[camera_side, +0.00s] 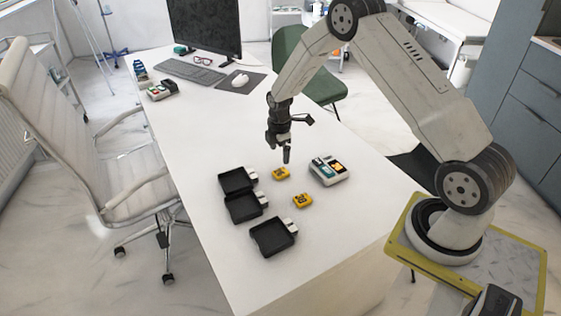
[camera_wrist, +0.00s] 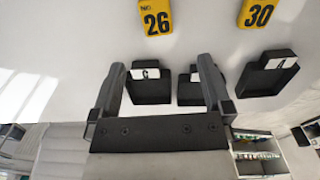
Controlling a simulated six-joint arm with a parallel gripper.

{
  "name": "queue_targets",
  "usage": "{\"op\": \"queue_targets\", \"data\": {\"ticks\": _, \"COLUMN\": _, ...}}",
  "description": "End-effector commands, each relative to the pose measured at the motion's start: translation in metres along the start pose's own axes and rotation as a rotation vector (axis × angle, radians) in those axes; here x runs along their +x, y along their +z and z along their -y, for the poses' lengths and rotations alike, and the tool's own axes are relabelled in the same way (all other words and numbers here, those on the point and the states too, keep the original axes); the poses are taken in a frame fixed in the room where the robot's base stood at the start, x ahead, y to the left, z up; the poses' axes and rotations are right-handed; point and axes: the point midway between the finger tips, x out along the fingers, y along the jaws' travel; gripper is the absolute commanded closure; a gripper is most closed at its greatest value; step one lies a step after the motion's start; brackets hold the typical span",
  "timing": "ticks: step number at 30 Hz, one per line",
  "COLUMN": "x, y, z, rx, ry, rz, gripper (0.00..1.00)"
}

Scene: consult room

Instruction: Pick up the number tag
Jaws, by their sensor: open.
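Two yellow number tags lie flat on the white desk. The tag marked 26 (camera_wrist: 154,16) is at the top middle of the wrist view; in the side view it is the farther tag (camera_side: 281,174). The tag marked 30 (camera_wrist: 258,13) is at the upper right of the wrist view and is the nearer tag (camera_side: 302,200) in the side view. My gripper (camera_side: 286,156) points down above the desk, close to tag 26 and apart from it. In the wrist view its two fingers (camera_wrist: 163,68) are spread with nothing between them.
Several things share the desk (camera_side: 205,130): three black trays with white label tabs (camera_side: 238,180) (camera_side: 246,206) (camera_side: 272,237) left of the tags, and a white device with coloured panels (camera_side: 325,179) to the right. Keyboard (camera_side: 190,71), monitor and mouse stand farther back.

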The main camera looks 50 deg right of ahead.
Motion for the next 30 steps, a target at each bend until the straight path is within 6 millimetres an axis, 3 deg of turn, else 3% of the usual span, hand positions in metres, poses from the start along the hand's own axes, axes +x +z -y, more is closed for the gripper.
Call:
{"op": "queue_targets", "data": {"ticks": 21, "x": 0.034, "y": 0.005, "z": -0.005, "rx": -0.049, "ry": -0.008, "rz": 0.001, "gripper": 0.0}}
{"op": "queue_targets", "data": {"ticks": 30, "x": 0.039, "y": 0.005, "z": -0.005, "rx": -0.049, "ry": -0.009, "rz": 0.001, "gripper": 0.0}}
